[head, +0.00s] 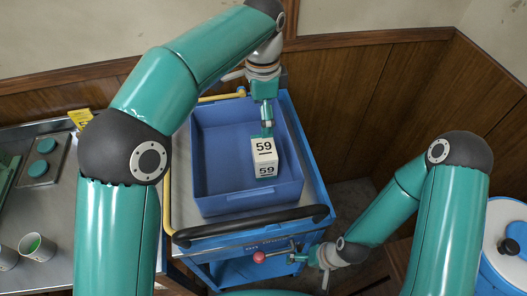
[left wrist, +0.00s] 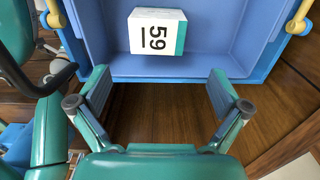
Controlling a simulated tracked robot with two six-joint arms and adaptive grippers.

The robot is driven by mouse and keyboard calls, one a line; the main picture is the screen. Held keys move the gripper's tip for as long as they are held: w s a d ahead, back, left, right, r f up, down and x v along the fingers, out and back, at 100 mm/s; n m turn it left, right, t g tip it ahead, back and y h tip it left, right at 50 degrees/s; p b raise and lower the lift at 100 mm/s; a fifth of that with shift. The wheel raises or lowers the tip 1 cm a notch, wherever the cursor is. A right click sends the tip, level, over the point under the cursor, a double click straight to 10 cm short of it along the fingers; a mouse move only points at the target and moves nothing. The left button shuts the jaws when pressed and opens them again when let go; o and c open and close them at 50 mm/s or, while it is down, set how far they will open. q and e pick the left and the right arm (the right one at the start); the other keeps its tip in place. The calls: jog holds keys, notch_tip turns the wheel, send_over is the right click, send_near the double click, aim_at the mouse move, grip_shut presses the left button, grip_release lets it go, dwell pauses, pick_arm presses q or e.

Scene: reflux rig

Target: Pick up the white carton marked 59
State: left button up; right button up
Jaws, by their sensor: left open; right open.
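The white carton marked 59 (head: 264,148) stands inside the blue tray (head: 218,160), toward its right side. It has black numbers and a green side, which shows in the left wrist view (left wrist: 157,33). My left gripper (head: 267,130) hangs over the tray at the carton's far side in the head view, partly hidden by its own wrist. In the left wrist view its two fingers (left wrist: 158,92) are wide apart with nothing between them, and the carton lies beyond the fingertips. My right gripper (head: 295,254) is open, low by the cart's front, beside a red ball knob (head: 259,257).
The tray sits on a blue cart (head: 313,168) with a black handle bar (head: 250,226) in front and yellow rails. A metal bench (head: 60,222) with cups stands at left. Wood panelling is close behind. A blue and white drum (head: 505,250) stands at right.

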aim_at(264, 146)
pick_arm(q)
jog(key=f+b, duration=0.1)
jog(key=f, duration=0.8)
jog(key=shift+d+f, duration=0.15)
jog(key=shift+d, duration=0.05)
jog(key=shift+s+f, duration=0.2)
jog(key=shift+f, duration=2.55)
jog(key=c, duration=0.9)
jog(key=shift+c, duration=0.2)
jog(key=shift+r, duration=0.15)
